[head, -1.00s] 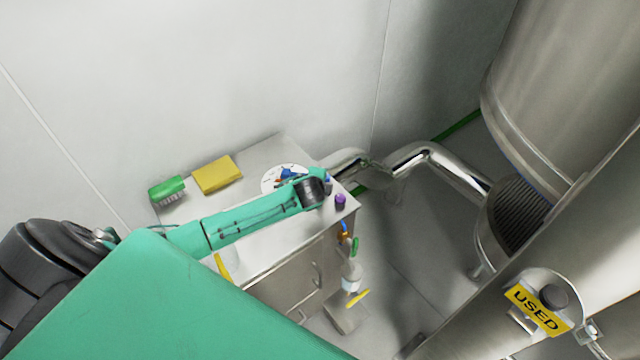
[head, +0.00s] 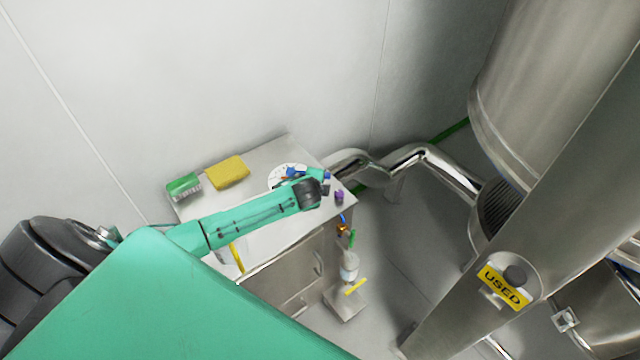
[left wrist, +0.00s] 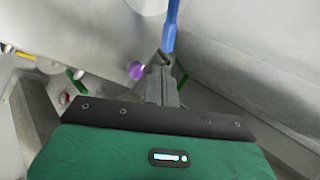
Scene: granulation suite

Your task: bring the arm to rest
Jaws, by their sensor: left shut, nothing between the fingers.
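My left arm reaches in from the left in the head view, with its wrist over the right part of a steel cabinet top (head: 270,232). Its fingertips cannot be made out there. In the left wrist view my left gripper (left wrist: 164,60) is shut and empty. Its tips appear close to a blue rod-like thing (left wrist: 170,30); I cannot tell whether they touch. A purple knob-like thing (left wrist: 136,70) is just left of the fingers; a purple one also shows at the cabinet's right edge in the head view (head: 339,196). My right gripper is not in view.
A green-and-white box (head: 184,187), a yellow pad (head: 227,172) and a round white dial (head: 279,174) lie on the cabinet. Floor (head: 400,255) between looks clear.

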